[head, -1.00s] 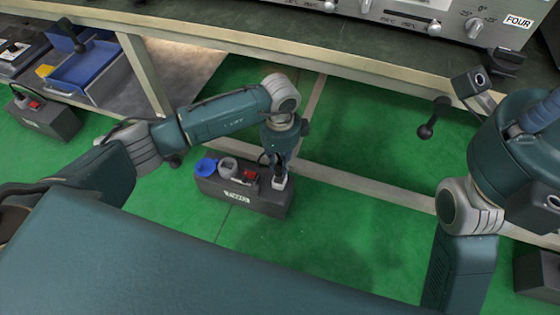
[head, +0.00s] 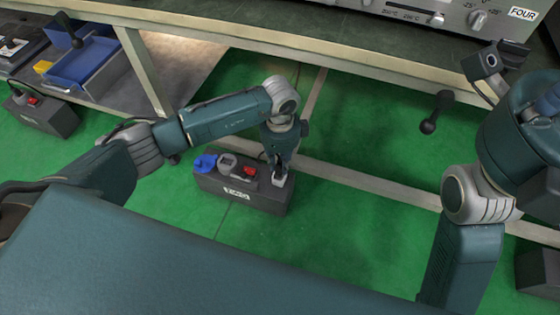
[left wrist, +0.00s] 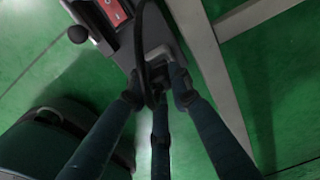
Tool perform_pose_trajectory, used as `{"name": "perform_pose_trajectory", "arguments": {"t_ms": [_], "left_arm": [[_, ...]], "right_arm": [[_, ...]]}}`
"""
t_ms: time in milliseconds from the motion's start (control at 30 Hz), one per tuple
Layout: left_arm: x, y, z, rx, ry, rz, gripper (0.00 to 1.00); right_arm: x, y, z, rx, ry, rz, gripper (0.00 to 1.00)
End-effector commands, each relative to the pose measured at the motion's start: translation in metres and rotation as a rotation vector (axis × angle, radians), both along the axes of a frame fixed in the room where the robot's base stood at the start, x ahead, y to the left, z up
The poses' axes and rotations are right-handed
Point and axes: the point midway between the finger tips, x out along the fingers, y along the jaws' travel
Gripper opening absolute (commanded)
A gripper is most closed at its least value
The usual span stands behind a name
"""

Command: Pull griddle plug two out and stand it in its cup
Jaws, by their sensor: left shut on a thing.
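A dark power box (head: 258,204) with a white label, too blurred to read surely, lies on the green floor. My left gripper (head: 278,174) points down at its right end, shut on a pale grey plug (head: 277,180). The plug still sits at the box top; whether its pins are in the socket is hidden. In the left wrist view the fingers (left wrist: 161,90) close round the plug, and a black cable (left wrist: 141,45) runs past it.
A red switch (head: 249,171) sits between the grey cup and the plug. A workbench (head: 340,48) and its pale floor rail (head: 350,178) are behind the box. Another dark box (head: 45,115) is at the far left.

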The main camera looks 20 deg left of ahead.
Motion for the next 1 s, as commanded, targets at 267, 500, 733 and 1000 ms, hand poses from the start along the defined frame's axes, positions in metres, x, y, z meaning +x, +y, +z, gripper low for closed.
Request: {"name": "perform_pose_trajectory", "arguments": {"t_ms": [267, 500, 733, 1000], "left_arm": [[0.0, 0.0, -0.008, 0.0, 0.0, 0.0, 0.0], [0.0, 0.0, -0.014, 0.0, 0.0, 0.0, 0.0], [0.0, 0.0, -0.019, 0.0, 0.0, -0.001, 0.0], [0.0, 0.0, -0.026, 0.0, 0.0, -0.001, 0.0]], "right_arm": [[-0.002, 0.001, 0.001, -0.003, -0.013, -0.001, 0.0], [-0.004, 0.002, 0.003, -0.009, -0.021, -0.002, 0.0], [-0.006, 0.002, 0.003, -0.01, -0.032, -0.003, 0.0], [-0.009, 0.003, 0.006, -0.012, -0.045, -0.004, 0.0]]}}
